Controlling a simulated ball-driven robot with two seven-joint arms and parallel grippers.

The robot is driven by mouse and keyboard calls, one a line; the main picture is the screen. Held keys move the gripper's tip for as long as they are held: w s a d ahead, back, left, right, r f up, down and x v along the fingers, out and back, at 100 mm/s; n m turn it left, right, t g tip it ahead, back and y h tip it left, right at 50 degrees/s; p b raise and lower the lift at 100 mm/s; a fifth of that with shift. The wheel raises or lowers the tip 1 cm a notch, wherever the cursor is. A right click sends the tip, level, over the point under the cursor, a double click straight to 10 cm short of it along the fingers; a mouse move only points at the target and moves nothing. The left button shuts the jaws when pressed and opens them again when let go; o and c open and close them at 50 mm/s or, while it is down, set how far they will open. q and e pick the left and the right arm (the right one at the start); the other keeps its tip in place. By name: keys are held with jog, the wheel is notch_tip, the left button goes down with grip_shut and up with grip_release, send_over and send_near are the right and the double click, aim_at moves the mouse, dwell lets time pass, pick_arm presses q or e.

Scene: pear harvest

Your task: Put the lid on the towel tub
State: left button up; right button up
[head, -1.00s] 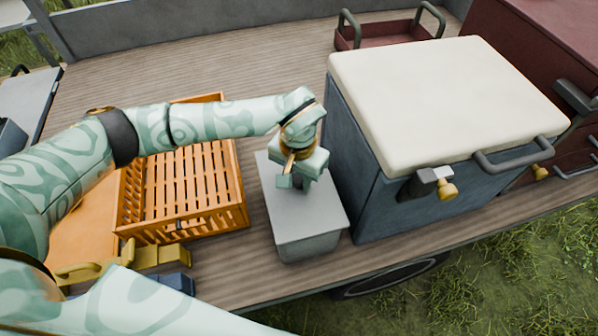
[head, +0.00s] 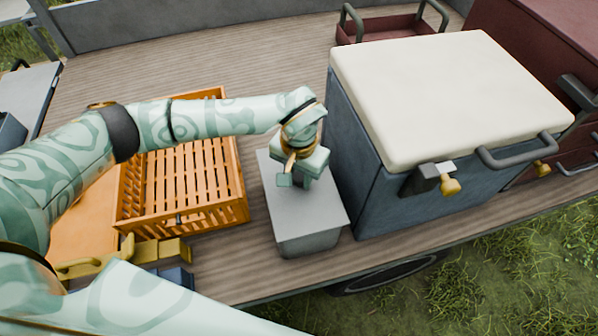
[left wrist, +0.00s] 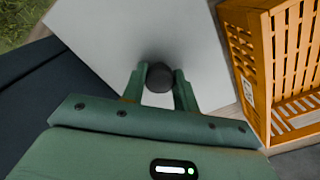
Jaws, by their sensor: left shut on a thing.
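The grey towel tub (head: 308,243) stands on the wooden deck between the orange crate and the blue cooler. Its flat grey lid (head: 312,218) lies over the top of the tub and looks level with the rim; whether it is fully seated I cannot tell. My left gripper (head: 301,178) is above the lid's middle. In the left wrist view, the two fingers of this gripper (left wrist: 159,85) are shut on the lid's dark round knob (left wrist: 159,76), with the pale lid (left wrist: 150,30) spread beyond. The tub's inside is hidden. My right gripper is not in view.
An orange slatted crate (head: 240,196) stands left of the tub. A blue cooler with a cream top (head: 440,95) stands close on the right. A dark red tray (head: 388,32) is behind. The deck's front edge is near the tub, with grass beyond.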

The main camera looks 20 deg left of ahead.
aim_at(299, 176)
pick_arm(q)
jog(key=o, duration=1.1)
notch_tip(299, 176, up, 16)
jog(key=p, duration=0.4)
jog(key=shift+r, duration=0.15)
